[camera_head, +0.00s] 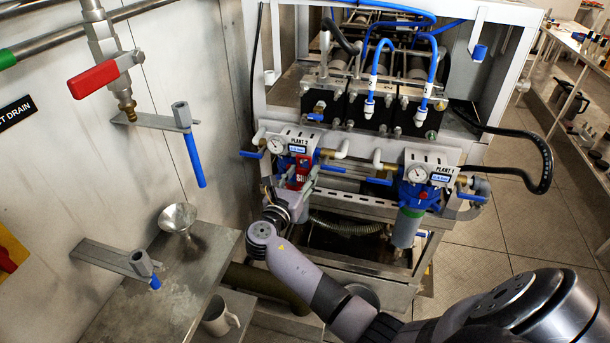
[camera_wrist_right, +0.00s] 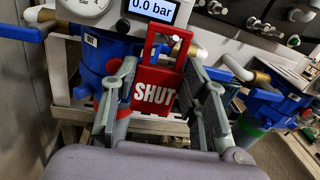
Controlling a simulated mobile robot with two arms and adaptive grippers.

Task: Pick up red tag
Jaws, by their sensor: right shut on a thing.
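In the head view the red tag (camera_head: 301,172) is small, in front of the PLANT 2 unit (camera_head: 298,138), and partly covered by my right gripper (camera_head: 303,188). I cannot tell whether the loop still hangs on something. My left gripper is not in view.
The PLANT 1 unit (camera_head: 430,172) stands to the right, with blue valve handles and hoses nearby. A red-handled valve (camera_head: 95,78) is on the wall.

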